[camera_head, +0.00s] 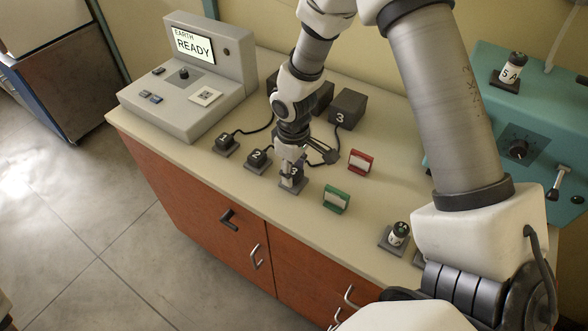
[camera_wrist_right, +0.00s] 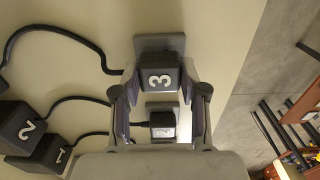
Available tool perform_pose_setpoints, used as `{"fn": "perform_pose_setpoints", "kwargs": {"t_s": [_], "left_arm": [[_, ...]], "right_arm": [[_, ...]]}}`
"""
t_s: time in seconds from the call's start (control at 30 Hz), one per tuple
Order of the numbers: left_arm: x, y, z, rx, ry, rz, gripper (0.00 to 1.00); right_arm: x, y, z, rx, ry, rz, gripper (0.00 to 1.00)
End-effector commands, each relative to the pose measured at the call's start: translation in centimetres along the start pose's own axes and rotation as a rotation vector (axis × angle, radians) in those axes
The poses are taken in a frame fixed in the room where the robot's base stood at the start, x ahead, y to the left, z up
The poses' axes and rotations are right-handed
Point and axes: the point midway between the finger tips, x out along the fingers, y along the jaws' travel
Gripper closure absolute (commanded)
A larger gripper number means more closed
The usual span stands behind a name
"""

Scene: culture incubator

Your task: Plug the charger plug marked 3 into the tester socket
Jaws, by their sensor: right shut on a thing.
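The tester is a grey box (camera_head: 190,110) at the back left. Its screen (camera_head: 192,46) reads EARTH READY, and a pale socket (camera_head: 206,97) is on its sloped top. The dark plug marked 3 (camera_wrist_right: 160,78) is between the fingers of my right gripper (camera_wrist_right: 159,84), which is shut on it. In the head view my right gripper (camera_head: 292,170) points down at this plug, partly covering it. The plug is over its dark pad (camera_wrist_right: 172,43); I cannot tell whether it touches it. My left gripper is not in view.
Plugs marked 1 (camera_head: 225,144) and 2 (camera_head: 257,158) stand left of my gripper. The charger box marked 3 (camera_head: 347,107) is behind. Red (camera_head: 361,161) and green (camera_head: 336,199) stands are to the right. Cords cross the counter (camera_head: 230,185). A teal machine (camera_head: 530,125) is far right.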

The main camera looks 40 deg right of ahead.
Motion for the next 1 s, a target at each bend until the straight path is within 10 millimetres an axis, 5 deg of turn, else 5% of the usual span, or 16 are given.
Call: {"fn": "perform_pose_setpoints", "kwargs": {"t_s": [1.0], "left_arm": [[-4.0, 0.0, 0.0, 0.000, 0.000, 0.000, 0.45]], "right_arm": [[-4.3, 0.0, 0.0, 0.000, 0.000, 0.000, 1.00]]}}
